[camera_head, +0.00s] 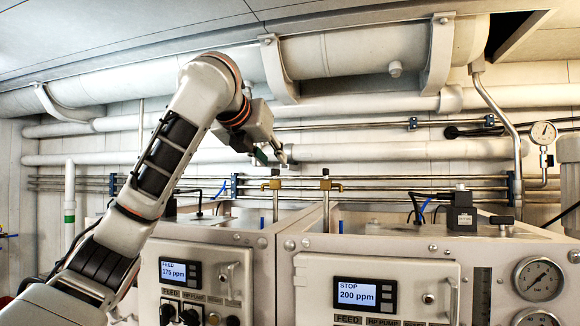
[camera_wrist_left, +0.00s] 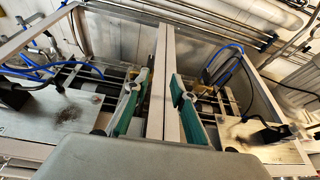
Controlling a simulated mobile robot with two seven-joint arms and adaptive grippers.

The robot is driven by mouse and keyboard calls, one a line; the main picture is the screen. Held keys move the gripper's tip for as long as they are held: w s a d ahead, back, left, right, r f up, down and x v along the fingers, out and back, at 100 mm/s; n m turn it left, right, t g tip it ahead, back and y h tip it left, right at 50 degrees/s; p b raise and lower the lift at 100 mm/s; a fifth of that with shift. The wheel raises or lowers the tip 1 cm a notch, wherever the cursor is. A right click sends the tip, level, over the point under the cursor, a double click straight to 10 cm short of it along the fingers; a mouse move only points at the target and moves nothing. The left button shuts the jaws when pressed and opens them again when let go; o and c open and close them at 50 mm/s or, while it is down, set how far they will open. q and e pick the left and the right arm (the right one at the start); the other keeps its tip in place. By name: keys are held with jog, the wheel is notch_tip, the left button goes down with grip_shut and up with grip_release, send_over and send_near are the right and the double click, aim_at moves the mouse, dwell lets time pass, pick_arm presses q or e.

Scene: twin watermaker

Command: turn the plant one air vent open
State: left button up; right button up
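Two brass air vent valves stand on thin upright pipes behind the panels in the head view. One brass valve (camera_head: 274,184) is at the left unit and the other brass valve (camera_head: 326,185) is at the right unit. No label shows which is plant one. My left gripper (camera_head: 272,155) is above and close to the left brass valve, apart from it as far as I can see. In the left wrist view its green-padded fingers (camera_wrist_left: 157,112) are spread wide with nothing between them but the frame seam beyond. My right gripper is not in view.
The left panel (camera_head: 201,275) reads FEED 175 ppm; the right panel (camera_head: 365,292) reads STOP 200 ppm. Thin steel pipes (camera_head: 400,184) run behind the valves. A large white pipe (camera_head: 350,52) hangs overhead. A black solenoid box (camera_head: 461,212) stands on the right unit.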

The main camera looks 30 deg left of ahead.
aim_at(275, 174)
pick_arm(q)
jog(key=shift+w+a+f+p, duration=0.35)
jog(key=shift+w+a, duration=0.2)
jog(key=shift+w, duration=0.5)
jog(key=shift+w+a+f+p, duration=0.2)
jog(key=shift+w+a+f, duration=0.3)
jog(key=shift+w, duration=0.6)
jog(key=shift+w+a+f+p, duration=0.3)
jog(key=shift+w+a, duration=0.3)
jog(key=shift+w, duration=0.45)
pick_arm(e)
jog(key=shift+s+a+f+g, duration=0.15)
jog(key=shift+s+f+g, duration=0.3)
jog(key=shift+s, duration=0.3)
pick_arm(q)
grip_shut()
